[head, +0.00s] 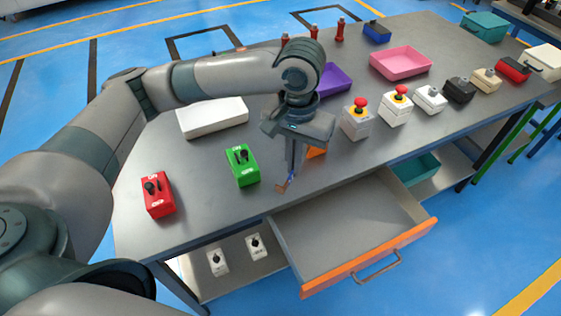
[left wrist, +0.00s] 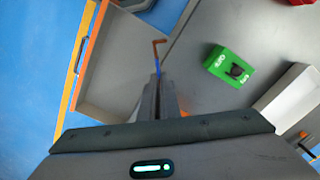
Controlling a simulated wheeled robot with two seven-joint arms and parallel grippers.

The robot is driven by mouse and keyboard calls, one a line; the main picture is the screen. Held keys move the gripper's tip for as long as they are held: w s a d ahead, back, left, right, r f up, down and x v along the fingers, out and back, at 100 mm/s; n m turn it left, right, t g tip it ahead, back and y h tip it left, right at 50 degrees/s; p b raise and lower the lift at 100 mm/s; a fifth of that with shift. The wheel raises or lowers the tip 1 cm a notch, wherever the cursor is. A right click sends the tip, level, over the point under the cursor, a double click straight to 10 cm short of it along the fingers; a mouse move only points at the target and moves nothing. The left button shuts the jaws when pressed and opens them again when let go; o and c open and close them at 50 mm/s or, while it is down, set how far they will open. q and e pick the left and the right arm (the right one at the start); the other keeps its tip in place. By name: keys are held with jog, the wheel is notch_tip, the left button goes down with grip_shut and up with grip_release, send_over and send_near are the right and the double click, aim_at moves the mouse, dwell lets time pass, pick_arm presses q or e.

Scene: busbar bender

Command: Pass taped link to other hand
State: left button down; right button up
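The taped link is a small bent copper-coloured piece (left wrist: 158,47) with a blue taped part, seen in the left wrist view. It also shows in the head view (head: 283,186). My left gripper (head: 291,174) is shut on the link's blue part and points down, above the table's front edge beside the open drawer. In the left wrist view the gripper's fingers (left wrist: 157,85) are close together, with the bent copper end sticking out beyond them. My right gripper is in neither view.
A grey table (head: 205,215) has an open, empty drawer (head: 350,228) at its front. A green switch box (head: 242,166) and a red one (head: 157,195) stand left of the gripper. A white box (head: 212,118), purple tray (head: 330,80), pink tray (head: 400,63) and emergency-stop boxes (head: 357,122) are farther back.

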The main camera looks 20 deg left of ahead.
pick_arm(q)
jog(key=w+d+r+m, duration=0.1)
jog(key=w+d, duration=0.6)
jog(key=d, duration=0.4)
jog(key=w+d+r+m, duration=0.1)
jog(key=w+d+r, duration=0.1)
jog(key=w+d, duration=0.6)
jog(key=d, duration=0.3)
jog(key=shift+r, duration=0.3)
